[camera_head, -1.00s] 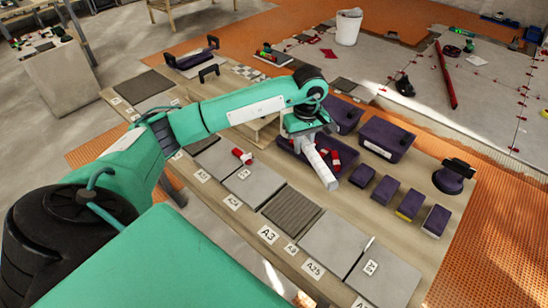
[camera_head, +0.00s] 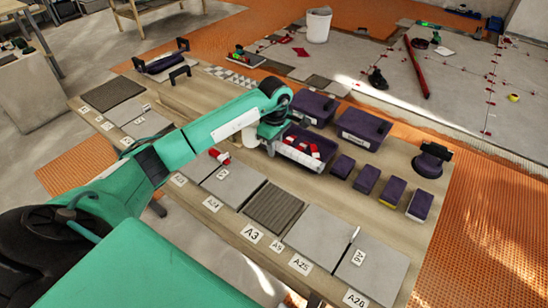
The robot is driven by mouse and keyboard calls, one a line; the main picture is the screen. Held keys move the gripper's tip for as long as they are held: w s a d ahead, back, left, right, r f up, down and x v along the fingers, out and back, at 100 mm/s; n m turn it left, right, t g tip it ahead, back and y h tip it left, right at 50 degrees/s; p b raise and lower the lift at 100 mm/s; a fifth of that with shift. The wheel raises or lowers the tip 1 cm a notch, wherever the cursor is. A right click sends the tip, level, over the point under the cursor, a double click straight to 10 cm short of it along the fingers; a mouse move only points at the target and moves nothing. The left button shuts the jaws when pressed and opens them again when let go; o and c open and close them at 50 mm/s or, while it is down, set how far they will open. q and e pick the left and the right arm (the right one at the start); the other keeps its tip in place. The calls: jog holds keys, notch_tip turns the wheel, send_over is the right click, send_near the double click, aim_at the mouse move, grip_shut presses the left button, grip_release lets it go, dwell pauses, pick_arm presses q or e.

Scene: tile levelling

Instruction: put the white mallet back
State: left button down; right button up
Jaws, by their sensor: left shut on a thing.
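My left gripper (camera_head: 270,143) is above the work table, near the left end of the purple bin of red and white pieces. Its fingers are mostly hidden by the wrist. It is shut on the white mallet (camera_head: 249,136), of which a short pale part shows just left of the wrist, below the forearm. The rest of the mallet is hidden, and I cannot tell whether it touches the table. My right gripper is not in view.
The table (camera_head: 215,262) carries grey tiles (camera_head: 234,184) with labels along its near side. The purple bin (camera_head: 291,154), other purple boxes (camera_head: 363,128) and a dark suction-cup tool (camera_head: 430,162) stand to the right. A white bucket (camera_head: 318,26) stands on the floor behind.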

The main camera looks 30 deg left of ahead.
pick_arm(q)
notch_tip(320, 180, down, 2)
jog(key=shift+f, duration=0.1)
notch_tip(320, 180, down, 3)
jog(key=shift+f, duration=0.4)
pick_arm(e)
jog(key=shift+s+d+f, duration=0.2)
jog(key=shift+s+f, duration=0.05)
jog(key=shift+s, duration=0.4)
pick_arm(q)
jog(key=c, duration=1.3)
grip_release()
jog(key=shift+o, duration=0.2)
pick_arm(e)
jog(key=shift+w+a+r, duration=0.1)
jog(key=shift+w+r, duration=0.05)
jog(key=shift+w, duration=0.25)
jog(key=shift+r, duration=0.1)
